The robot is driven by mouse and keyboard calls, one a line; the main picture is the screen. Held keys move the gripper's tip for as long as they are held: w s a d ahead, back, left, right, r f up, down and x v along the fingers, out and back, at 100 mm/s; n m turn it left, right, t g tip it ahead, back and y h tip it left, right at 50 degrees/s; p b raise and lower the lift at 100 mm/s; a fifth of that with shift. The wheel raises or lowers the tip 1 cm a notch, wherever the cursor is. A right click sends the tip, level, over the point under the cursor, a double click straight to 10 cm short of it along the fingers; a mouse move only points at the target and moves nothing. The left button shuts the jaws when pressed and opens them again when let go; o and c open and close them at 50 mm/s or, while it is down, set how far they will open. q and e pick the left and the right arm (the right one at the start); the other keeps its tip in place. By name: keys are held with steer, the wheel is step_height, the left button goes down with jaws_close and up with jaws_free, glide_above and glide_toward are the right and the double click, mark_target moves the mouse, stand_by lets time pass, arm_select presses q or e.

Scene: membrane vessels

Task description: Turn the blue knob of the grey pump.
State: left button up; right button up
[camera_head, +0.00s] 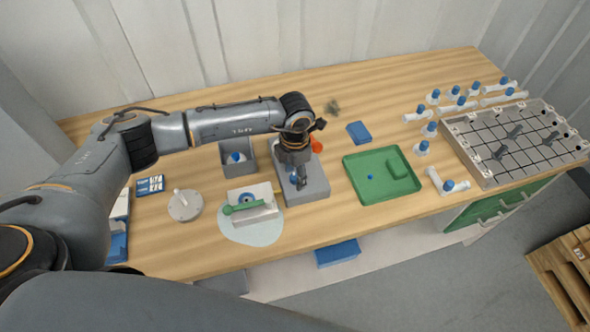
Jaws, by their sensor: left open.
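The grey pump (308,190) is a grey box-shaped unit near the middle of the wooden table. My left arm comes in from the left and reaches over it. My left gripper (298,182) points down just above the pump and is open. A small blue part, apparently the blue knob (293,178), shows at the gripper's fingers, partly hidden by them. I cannot tell whether the fingers touch it. An orange-red part (316,145) shows behind the gripper. My right gripper is not in view.
Left of the pump are a grey open box (226,158), a white block with a green-handled tool (250,207) and a round grey disc (185,206). Right are a green tray (358,185), a blue box (359,132), several white fittings with blue caps and a gridded grey plate (480,140).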

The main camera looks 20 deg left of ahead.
arm_select(q)
steer(key=shift+f, duration=0.15)
jaws_close()
